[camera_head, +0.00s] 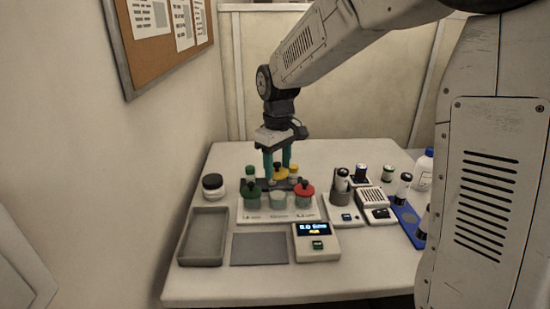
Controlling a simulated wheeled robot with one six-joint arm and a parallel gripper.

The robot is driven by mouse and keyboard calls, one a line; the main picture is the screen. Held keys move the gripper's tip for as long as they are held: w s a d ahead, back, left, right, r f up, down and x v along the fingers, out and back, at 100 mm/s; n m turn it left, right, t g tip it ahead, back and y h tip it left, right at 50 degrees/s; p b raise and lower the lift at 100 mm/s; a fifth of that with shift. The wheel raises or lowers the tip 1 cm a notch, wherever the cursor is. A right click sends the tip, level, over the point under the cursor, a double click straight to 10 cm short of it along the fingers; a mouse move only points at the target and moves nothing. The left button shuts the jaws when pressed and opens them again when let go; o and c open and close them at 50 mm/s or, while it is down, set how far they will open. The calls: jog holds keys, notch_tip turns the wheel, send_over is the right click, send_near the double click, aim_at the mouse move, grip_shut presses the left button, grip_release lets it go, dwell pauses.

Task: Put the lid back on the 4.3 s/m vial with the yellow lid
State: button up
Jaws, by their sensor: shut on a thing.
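A yellow lid (280,174) is between the teal fingers of my gripper (277,168), which is shut on it above the vial rack. An open vial (278,199) with pale contents stands in the front middle of the rack, just below and in front of the lid. A second yellow-topped vial (294,170) stands at the back right of the rack. Labels are too small to read, so I cannot tell which vial is 4.3 s/m. Whether the held lid touches anything is unclear.
A green-lidded vial (251,192) and a red-lidded vial (304,191) flank the open vial. A meter (317,243) with a lit display, a grey mat (259,249) and a grey tray (203,237) lie in front. Other instruments stand right; a dark-lidded jar (212,186) stands left.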

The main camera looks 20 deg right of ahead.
jog(key=shift+f, duration=2.65)
jog(key=shift+s+f, duration=0.1)
jog(key=shift+s, duration=0.05)
dwell(0.4)
jog(key=o, duration=1.5)
jog(key=shift+r, duration=3.5)
